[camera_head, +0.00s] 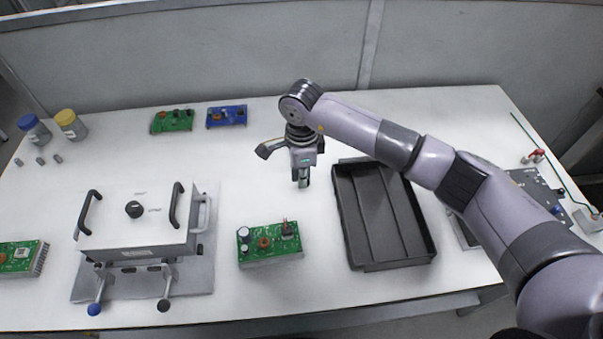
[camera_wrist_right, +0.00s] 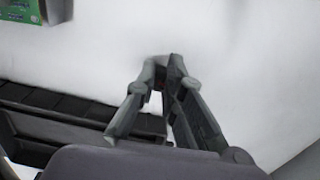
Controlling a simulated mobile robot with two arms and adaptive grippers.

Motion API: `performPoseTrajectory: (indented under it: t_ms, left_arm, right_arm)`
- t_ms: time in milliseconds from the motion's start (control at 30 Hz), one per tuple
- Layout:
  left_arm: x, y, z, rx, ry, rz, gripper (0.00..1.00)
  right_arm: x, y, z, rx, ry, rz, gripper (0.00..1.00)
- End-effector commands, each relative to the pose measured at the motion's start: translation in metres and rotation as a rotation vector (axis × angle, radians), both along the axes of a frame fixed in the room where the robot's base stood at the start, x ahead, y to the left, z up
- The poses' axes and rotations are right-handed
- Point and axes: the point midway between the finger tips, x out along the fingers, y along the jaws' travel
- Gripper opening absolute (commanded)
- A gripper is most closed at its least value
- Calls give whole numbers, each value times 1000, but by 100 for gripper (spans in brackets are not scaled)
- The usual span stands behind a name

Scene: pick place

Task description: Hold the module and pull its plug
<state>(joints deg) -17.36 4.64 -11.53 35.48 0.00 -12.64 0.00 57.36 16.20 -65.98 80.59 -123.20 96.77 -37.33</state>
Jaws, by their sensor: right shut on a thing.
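A green circuit module (camera_head: 268,240) lies on the white table, just left of the black tray. It carries white capacitors, a copper coil and a small part with red on its right side. My right gripper (camera_head: 303,181) points down, above the table behind and to the right of this module, apart from it. In the right wrist view its fingertips (camera_wrist_right: 163,68) are together on a small thing that is mostly hidden between them. I cannot tell for sure whether it is the plug. A corner of a green board (camera_wrist_right: 18,14) shows at the top left there. My left gripper is not in view.
The empty black tray (camera_head: 345,215) stands right of the module. A silver box fixture (camera_head: 137,252) with black handles stands left. Another green board (camera_head: 15,262) lies at the left edge. Green (camera_head: 172,122) and blue (camera_head: 227,116) boards and two jars lie at the back.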

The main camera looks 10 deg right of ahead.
Motion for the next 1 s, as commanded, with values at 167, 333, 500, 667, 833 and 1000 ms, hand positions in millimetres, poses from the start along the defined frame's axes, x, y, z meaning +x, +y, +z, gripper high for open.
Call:
performPoseTrajectory:
  t_ms: [167,333,500,667,833,1000]
  left_arm:
    - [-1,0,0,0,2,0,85]
    - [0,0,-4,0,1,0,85]
    - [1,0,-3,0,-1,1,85]
    - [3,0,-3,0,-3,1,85]
    - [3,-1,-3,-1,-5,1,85]
    - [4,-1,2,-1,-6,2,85]
  right_arm:
    - [0,0,1,0,-1,1,0]
    - [1,0,-2,0,-2,1,11]
    - [0,0,-2,0,-1,0,23]
    - [0,0,-2,0,-1,0,30]
    - [0,0,-2,0,-1,0,30]
    - [0,0,4,1,-1,0,30]
